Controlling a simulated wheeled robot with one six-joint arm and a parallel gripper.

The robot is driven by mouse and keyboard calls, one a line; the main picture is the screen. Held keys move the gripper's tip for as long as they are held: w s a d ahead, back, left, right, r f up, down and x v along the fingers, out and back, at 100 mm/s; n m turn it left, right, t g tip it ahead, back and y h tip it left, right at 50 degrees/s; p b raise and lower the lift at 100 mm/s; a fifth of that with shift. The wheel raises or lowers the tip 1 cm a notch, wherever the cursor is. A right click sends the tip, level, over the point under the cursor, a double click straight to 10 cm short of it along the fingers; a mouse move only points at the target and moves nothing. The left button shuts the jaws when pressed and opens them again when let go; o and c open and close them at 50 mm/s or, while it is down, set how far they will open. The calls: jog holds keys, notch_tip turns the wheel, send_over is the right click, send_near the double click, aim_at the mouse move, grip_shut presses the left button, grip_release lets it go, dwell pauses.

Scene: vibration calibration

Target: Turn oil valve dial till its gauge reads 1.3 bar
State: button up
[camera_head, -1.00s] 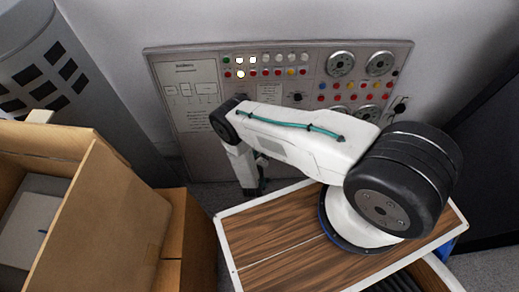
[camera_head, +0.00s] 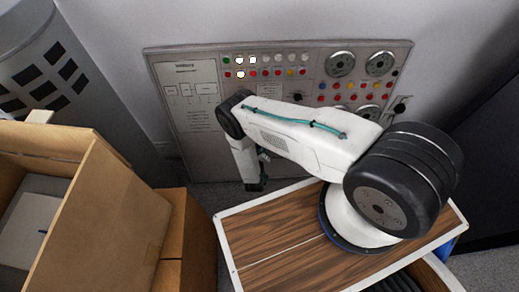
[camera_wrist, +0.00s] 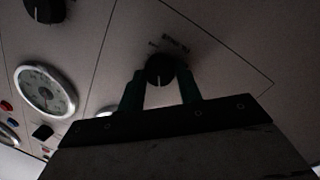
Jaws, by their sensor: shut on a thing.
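In the wrist view my gripper (camera_wrist: 161,79) has its two dark green fingers on either side of a round black dial (camera_wrist: 159,69) with a pale pointer line, and is shut on it. The lettering beside the dial is too dark and small to read. A round gauge (camera_wrist: 45,91) with a pale face shows at the left; its reading is not legible. A sliver of another round face shows behind my gripper's left finger.
The grey control panel (camera_head: 195,130) stands against the wall, with rows of coloured buttons and several gauges, one being the upper left gauge (camera_head: 340,64). Another black knob (camera_wrist: 45,9) is at the wrist view's top left. An open cardboard box (camera_head: 110,215) stands at the left.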

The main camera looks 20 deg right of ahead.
jog(key=shift+m, duration=1.3)
jog(key=o, duration=1)
jog(key=shift+v, duration=3.9)
jog(key=shift+d+r, duration=0.1)
jog(key=shift+d, duration=0.05)
